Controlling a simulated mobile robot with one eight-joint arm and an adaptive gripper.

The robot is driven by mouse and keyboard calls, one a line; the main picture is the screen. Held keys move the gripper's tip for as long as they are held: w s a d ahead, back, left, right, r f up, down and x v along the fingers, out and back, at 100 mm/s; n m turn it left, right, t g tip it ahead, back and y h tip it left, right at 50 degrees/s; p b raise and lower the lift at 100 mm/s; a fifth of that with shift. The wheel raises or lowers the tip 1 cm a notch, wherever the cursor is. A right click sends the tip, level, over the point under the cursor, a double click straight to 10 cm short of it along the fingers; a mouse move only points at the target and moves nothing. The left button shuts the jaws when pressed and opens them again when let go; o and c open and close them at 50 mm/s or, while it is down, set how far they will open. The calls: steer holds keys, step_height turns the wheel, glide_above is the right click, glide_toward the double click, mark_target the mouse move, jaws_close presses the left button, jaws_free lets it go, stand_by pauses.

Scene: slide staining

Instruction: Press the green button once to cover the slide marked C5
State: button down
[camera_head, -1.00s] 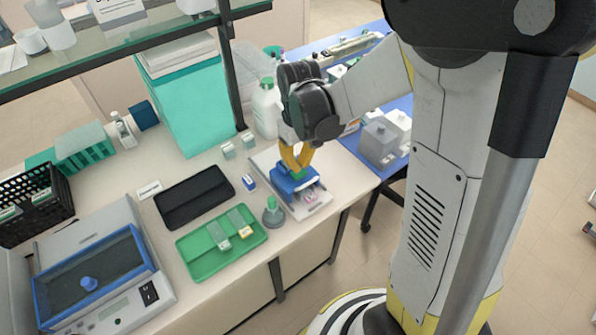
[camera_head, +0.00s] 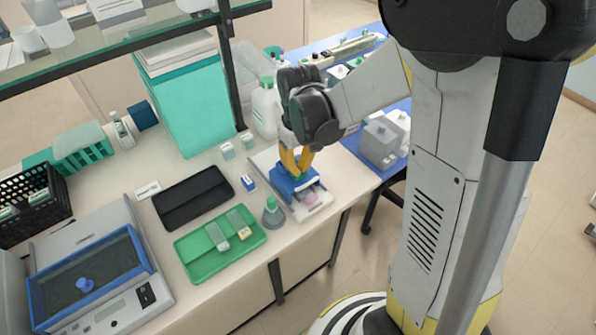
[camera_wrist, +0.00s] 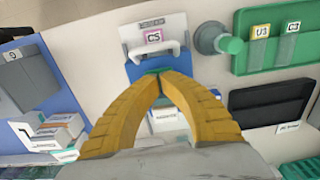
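The coverslipping device is a pale base with a blue upper part (camera_head: 293,184), at the right end of the bench. A slide with a pink-edged label C5 (camera_wrist: 153,36) lies in its front, under a pale handle-like bar. My gripper (camera_wrist: 162,76) is above the blue part, its yellow fingers shut with the tips together and nothing seen between them. A little of the green button (camera_wrist: 150,72) shows at the fingertips; they seem to touch it, and the rest is hidden. In the head view my gripper (camera_head: 295,167) points down on the blue part.
A grey-green bottle (camera_head: 273,213) stands between tray and device. A black case (camera_head: 193,198) lies behind the tray. A white bottle (camera_head: 267,110) stands behind my gripper. Grey boxes (camera_head: 380,141) sit on the blue table at right.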

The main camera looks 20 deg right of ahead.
steer(key=shift+f+b, duration=0.65)
steer(key=shift+f, duration=0.15)
steer(key=shift+r+p, duration=2.55)
steer(key=shift+r, duration=1)
steer(key=shift+s+r, duration=0.2)
steer(key=shift+r, duration=0.05)
steer(key=s+r+m+t+b, duration=0.1)
steer(key=s+r+t+b, duration=0.1)
steer(key=s+t+b, duration=0.1)
steer(key=s+a+r+m+t+b, duration=0.1)
steer(key=s+t+b, duration=0.3)
steer(key=s, duration=0.4)
steer(key=shift+s+r+m+b, duration=0.3)
steer(key=shift+r+m+b, duration=0.2)
steer(key=shift+r+b, duration=0.25)
